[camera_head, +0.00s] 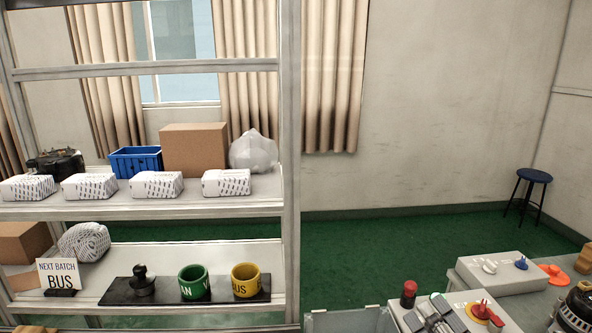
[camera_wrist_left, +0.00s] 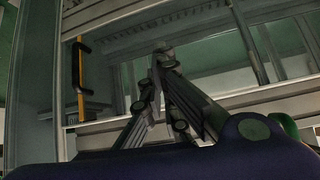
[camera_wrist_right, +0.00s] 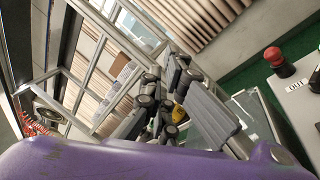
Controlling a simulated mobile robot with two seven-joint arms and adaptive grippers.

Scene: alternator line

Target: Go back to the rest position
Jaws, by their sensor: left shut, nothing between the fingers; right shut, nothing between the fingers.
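My right gripper (camera_head: 432,314) shows in grey at the bottom edge of the head view, in front of a light panel box. In the right wrist view its fingers (camera_wrist_right: 166,78) are drawn together with nothing between them. My left gripper is not seen in the head view. In the left wrist view its fingers (camera_wrist_left: 163,58) meet at the tips, empty, with a grey frame structure behind them.
A shelf rack (camera_head: 291,150) stands at left with white boxes, a green cup (camera_head: 194,283) and a yellow cup (camera_head: 245,281). At right are a red button (camera_head: 409,293), a grey box (camera_head: 500,272) and a dark machine part (camera_head: 577,308).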

